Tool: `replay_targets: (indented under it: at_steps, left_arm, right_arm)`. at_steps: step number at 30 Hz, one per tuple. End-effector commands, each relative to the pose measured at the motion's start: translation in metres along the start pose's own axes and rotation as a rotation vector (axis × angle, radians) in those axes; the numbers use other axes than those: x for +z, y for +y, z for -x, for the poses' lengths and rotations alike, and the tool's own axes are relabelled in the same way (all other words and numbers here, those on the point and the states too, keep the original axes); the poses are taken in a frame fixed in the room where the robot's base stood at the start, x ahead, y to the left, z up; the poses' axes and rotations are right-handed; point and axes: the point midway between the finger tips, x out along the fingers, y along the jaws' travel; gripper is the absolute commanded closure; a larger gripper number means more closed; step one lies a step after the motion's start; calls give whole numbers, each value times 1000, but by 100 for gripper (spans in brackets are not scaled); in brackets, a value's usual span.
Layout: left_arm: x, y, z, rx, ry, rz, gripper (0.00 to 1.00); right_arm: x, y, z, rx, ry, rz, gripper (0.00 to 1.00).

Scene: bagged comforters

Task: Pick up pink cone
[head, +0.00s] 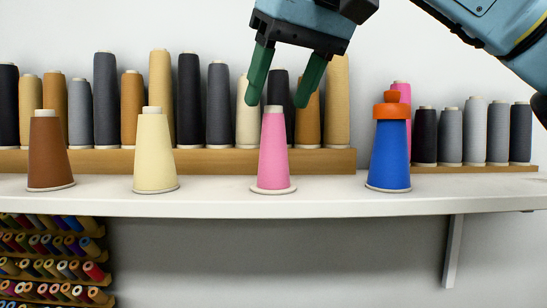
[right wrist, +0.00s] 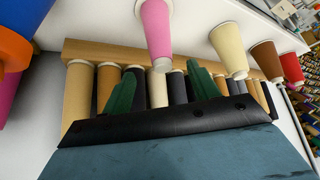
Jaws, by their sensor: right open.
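The pink cone (head: 273,155) stands upright on the white shelf (head: 330,194), between a cream cone and a blue cone. My right gripper (head: 279,101) is open and empty, with its green fingertips above and to either side of the pink cone's top; it appears apart from the cone. In the right wrist view the pink cone (right wrist: 156,30) is at the top, beyond the open green fingers (right wrist: 160,92). My left gripper is not in view.
A cream cone (head: 155,155) and a brown cone (head: 49,155) stand to the left. A blue cone (head: 389,158) with an orange top (head: 391,107) stands to the right. Rows of spools stand on wooden ledges (head: 220,161) behind. Bare shelf separates the front cones.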

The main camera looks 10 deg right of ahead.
Motion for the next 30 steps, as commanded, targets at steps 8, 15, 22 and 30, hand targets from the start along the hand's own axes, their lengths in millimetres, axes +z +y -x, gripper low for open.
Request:
replay_targets:
  at_steps: [8, 15, 22, 30]
  left_arm:
    - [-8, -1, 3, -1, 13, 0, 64]
    - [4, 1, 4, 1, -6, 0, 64]
    - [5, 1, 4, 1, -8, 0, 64]
    - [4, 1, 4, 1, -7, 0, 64]
  right_arm:
    - [4, -4, -38, 0, -3, -1, 40]
    - [4, -5, -50, -1, 0, -1, 40]
    - [4, -5, -50, -1, 0, -1, 53]
    - [4, -5, -50, -1, 0, -1, 88]
